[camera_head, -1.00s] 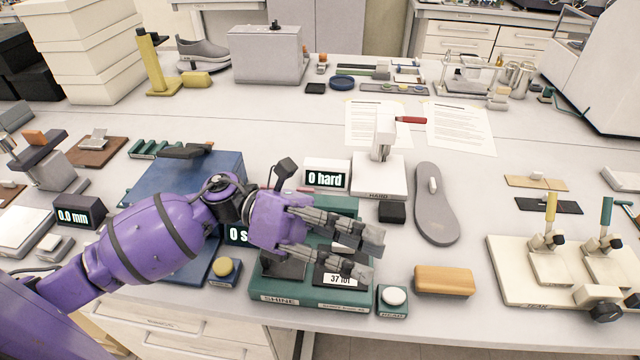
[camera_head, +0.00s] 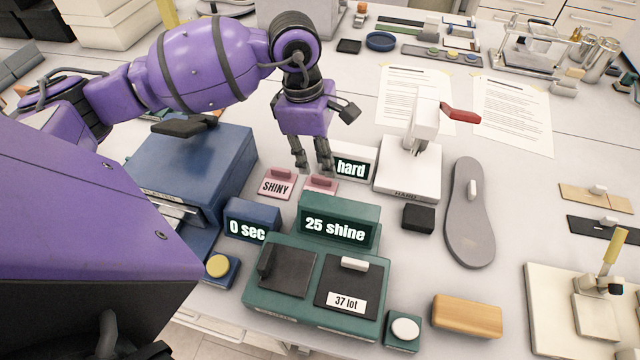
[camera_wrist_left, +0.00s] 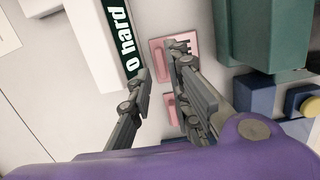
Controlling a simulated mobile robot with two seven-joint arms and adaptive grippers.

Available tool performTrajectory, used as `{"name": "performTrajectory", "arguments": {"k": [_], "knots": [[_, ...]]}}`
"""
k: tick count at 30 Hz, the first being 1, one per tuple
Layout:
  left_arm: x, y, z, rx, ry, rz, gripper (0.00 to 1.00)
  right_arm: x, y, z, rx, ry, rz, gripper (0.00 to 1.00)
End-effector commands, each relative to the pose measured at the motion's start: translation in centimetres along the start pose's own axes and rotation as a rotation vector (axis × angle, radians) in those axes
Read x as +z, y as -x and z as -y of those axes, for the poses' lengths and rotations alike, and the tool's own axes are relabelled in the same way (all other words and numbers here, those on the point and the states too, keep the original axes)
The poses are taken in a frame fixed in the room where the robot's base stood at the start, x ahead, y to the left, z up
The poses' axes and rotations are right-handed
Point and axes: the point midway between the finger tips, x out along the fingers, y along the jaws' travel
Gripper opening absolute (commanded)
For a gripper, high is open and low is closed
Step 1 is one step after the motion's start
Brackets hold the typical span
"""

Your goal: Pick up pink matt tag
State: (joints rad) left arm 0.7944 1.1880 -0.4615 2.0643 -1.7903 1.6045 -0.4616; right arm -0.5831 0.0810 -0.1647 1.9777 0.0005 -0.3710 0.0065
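Two small pink tags with raised grips stand side by side behind the green shine tester (camera_head: 340,218). The left one, the SHINY tag (camera_head: 276,186), has its label readable. The right pink tag (camera_head: 320,183) has its front label hidden behind the tester's display. My left gripper (camera_head: 315,165) points down just behind and above this right tag, fingers apart and empty. In the left wrist view, the open left gripper (camera_wrist_left: 162,66) has the right tag (camera_wrist_left: 157,54) beyond its fingertips, partly covered by one finger. My right gripper is not in view.
The hard display (camera_head: 354,165) stands close to the right tag, with the white hardness tester (camera_head: 408,170) beyond. A blue 0 sec box (camera_head: 252,219) stands in front of the SHINY tag. A grey sole (camera_head: 470,225) lies at the right.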

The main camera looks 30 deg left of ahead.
Motion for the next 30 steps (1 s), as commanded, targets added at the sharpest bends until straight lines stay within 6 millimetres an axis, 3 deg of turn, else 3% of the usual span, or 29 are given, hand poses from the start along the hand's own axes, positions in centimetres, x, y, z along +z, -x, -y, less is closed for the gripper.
{"name": "performTrajectory", "arguments": {"k": [9,17,21,30], "knots": [[-0.1,-4.0,0.0,0.0,0.0,0.004,0.18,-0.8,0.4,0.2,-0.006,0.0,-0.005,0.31],[-0.2,-4.3,0.0,0.0,0.0,0.003,0.18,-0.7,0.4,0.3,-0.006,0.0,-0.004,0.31],[-0.2,-4.2,0.0,0.0,0.0,0.003,0.0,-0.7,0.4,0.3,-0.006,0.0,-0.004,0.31],[-0.1,-4.2,0.0,0.0,0.0,0.003,0.0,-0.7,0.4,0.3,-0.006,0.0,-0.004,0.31]]}}
